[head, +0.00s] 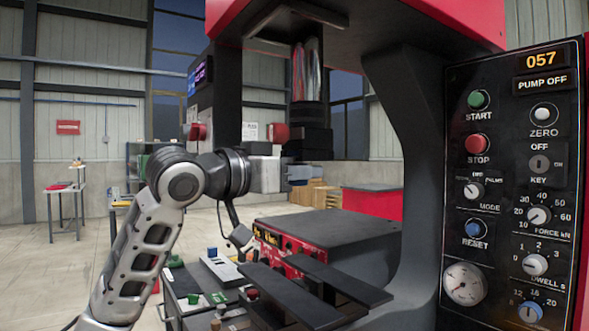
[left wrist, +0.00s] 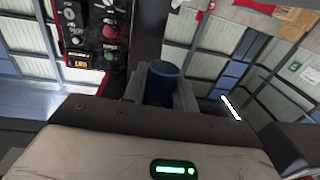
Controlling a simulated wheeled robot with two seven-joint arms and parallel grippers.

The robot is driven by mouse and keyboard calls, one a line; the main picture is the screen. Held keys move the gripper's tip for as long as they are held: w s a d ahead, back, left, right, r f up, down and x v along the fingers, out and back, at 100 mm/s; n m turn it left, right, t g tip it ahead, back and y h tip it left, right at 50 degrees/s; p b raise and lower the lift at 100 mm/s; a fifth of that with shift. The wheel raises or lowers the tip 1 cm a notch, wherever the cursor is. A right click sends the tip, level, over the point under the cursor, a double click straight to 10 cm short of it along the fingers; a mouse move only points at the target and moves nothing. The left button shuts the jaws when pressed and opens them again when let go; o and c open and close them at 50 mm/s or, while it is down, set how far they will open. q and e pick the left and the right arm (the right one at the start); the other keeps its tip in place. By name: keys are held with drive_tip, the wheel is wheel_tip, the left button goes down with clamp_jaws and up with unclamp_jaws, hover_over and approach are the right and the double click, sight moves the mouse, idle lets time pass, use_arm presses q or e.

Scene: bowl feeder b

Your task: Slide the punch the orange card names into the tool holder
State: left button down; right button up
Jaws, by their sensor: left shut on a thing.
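My left gripper (head: 268,168) is at the end of the arm from the left, in front of the press opening. In the left wrist view my left gripper (left wrist: 163,88) is shut on a blue cylindrical punch (left wrist: 163,72), its rounded end facing the camera. The punch cannot be made out in the head view. A dark block (head: 309,116) sits under the shiny ram (head: 307,70); I cannot tell whether it is the tool holder. No orange card can be made out. My right gripper is not in view.
The press control panel (head: 515,130) stands on the right. The dark press bed (head: 320,226) and two black bars (head: 315,290) lie below the gripper. A low bench (head: 185,281) at the bottom holds small green, blue and red parts. Open floor lies behind on the left.

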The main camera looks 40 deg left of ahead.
use_arm(q)
drive_tip(key=shift+w+d+r+p, duration=0.15)
drive_tip(key=shift+w+p, duration=0.2)
drive_tip(key=shift+w, duration=0.2)
drive_tip(key=shift+s, duration=0.1)
drive_tip(key=shift+s+b, duration=0.3)
drive_tip(key=shift+s+a+b, duration=0.35)
drive_tip(key=shift+s+b, duration=0.15)
drive_tip(key=shift+s, duration=0.4)
drive_tip(key=shift+s+a+b, duration=0.3)
drive_tip(key=shift+s+b, duration=0.15)
drive_tip(key=shift+s, duration=0.45)
idle(0.8)
drive_tip(key=shift+w+d+p, duration=0.2)
drive_tip(key=shift+w+p, duration=0.4)
drive_tip(key=shift+w, duration=0.1)
drive_tip(key=shift+w+d+p, duration=0.2)
drive_tip(key=shift+w+p, duration=0.35)
drive_tip(key=shift+w, duration=0.2)
drive_tip(key=shift+w+d+p, duration=0.2)
drive_tip(key=shift+w+p, duration=0.4)
drive_tip(key=shift+w, duration=0.1)
drive_tip(key=c, duration=1)
unclamp_jaws()
